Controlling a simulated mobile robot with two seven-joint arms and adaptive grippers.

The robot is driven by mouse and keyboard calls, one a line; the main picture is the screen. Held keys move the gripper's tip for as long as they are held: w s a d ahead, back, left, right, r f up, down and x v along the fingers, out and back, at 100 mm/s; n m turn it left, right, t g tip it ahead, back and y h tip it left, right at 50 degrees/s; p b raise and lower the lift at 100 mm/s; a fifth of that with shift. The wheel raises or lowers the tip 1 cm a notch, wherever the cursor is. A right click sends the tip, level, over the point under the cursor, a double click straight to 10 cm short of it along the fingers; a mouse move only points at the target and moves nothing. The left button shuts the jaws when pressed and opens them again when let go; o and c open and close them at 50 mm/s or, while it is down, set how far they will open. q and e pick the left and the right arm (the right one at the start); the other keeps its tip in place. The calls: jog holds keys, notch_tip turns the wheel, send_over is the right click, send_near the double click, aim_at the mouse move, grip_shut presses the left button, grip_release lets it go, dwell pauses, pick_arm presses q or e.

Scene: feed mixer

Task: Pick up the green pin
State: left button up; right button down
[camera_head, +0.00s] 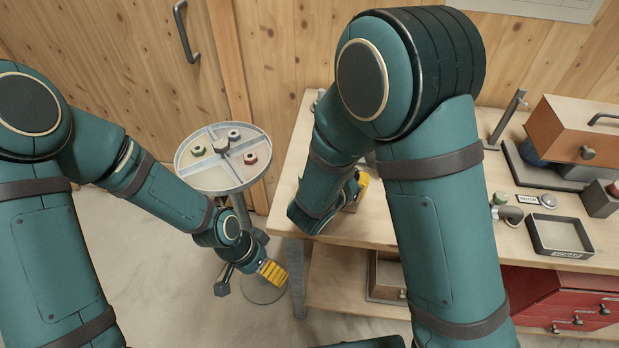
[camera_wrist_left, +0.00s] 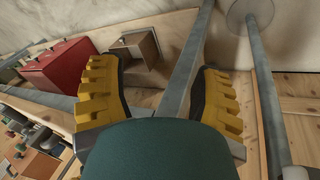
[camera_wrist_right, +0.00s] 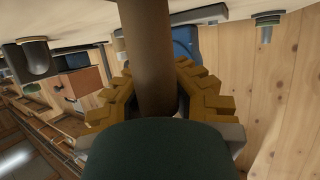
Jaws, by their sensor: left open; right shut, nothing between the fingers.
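No green pin can be made out for certain. In the head view a small green piece (camera_head: 499,198) sits by a grey elbow on the bench. In the right wrist view a small grey piece with a green collar (camera_wrist_right: 268,18) shows at the top right; I cannot tell if it is the pin. My right gripper (camera_head: 359,186) is shut over the bench's left part, largely hidden by my arm. A thick brown cylinder (camera_wrist_right: 150,45) runs up beyond its fingers (camera_wrist_right: 163,100) in its wrist view. My left gripper (camera_head: 272,272) is open and empty, left of the bench and below its top.
A round divided tray (camera_head: 196,176) on a stand holds several nuts. The bench (camera_head: 380,235) carries an orange box (camera_head: 572,128), a shallow dark tray (camera_head: 558,235) and a tall post (camera_head: 507,118). Red drawers (camera_head: 560,298) sit below. A wooden wall (camera_head: 290,60) stands behind.

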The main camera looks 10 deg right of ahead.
pick_arm(q)
jog(key=w+d+r+m+t, duration=0.1)
jog(key=w+d+r+m, duration=0.35)
jog(key=w+r, duration=0.5)
jog(key=w+d+r+m, duration=0.3)
jog(key=w+r+m, duration=0.3)
jog(key=r, duration=0.6)
jog(key=x, duration=1)
jog(key=shift+w+f, duration=0.1)
jog(key=shift+f, duration=0.25)
grip_shut()
